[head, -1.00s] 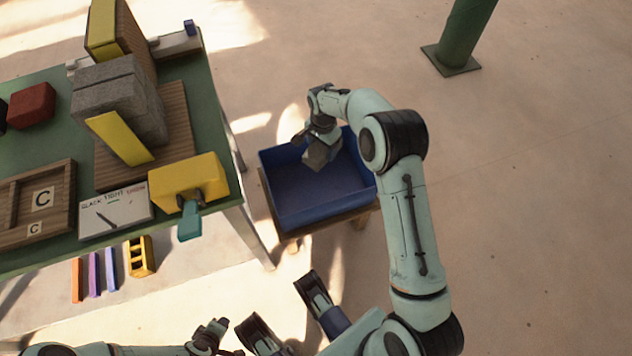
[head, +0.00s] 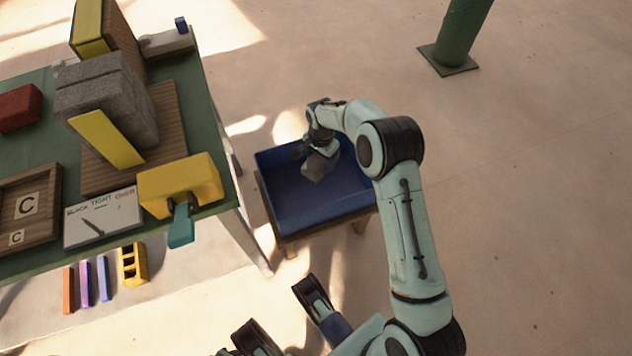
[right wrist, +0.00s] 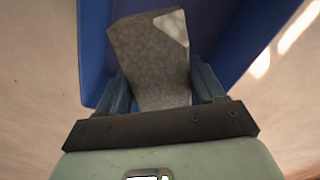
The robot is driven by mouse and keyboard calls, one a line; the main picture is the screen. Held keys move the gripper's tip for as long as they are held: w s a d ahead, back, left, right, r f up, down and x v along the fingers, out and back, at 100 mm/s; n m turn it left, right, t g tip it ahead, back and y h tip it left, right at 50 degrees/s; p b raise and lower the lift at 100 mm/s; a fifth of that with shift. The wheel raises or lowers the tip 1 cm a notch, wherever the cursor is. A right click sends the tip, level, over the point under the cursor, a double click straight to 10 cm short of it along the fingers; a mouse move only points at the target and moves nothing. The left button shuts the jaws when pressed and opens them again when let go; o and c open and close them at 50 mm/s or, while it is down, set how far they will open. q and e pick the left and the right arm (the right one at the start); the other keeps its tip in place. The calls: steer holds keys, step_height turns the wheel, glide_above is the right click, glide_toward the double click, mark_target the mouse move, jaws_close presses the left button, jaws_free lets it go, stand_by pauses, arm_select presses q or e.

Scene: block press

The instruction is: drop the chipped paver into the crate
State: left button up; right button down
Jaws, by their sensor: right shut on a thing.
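The chipped paver (head: 320,164) is a grey block held in my right gripper (head: 309,149). In the right wrist view the paver (right wrist: 148,62) sits between the two fingers, with a pale patch at its upper right corner. My right gripper is shut on it. The blue crate (head: 293,208) is open-topped and stands on a low wooden stand. The paver hangs tilted over the crate's inside, towards the back; the exact gap to the floor is hard to tell. The crate's blue walls (right wrist: 94,50) show around the paver in the wrist view.
A green table (head: 200,120) stands left of the crate, with grey blocks (head: 105,95), a yellow block (head: 180,185) with a teal handle, a red block (head: 20,108) and a white sign (head: 103,217). A green post (head: 460,35) stands at the back right. Open floor lies right.

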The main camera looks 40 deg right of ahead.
steer(key=shift+c, duration=0.2)
jaws_free()
arm_select(q)
steer(key=w+d+r+t+p, duration=0.1)
steer(key=w+r+t+p, duration=0.1)
steer(key=w+r, duration=0.4)
steer(key=shift+w+t+p, duration=0.3)
steer(key=shift+w+p, duration=0.25)
steer(key=shift+p, duration=0.25)
arm_select(e)
step_height(320, 180, up, 14)
steer(key=shift+f, duration=0.25)
arm_select(q)
steer(key=shift+s, duration=0.1)
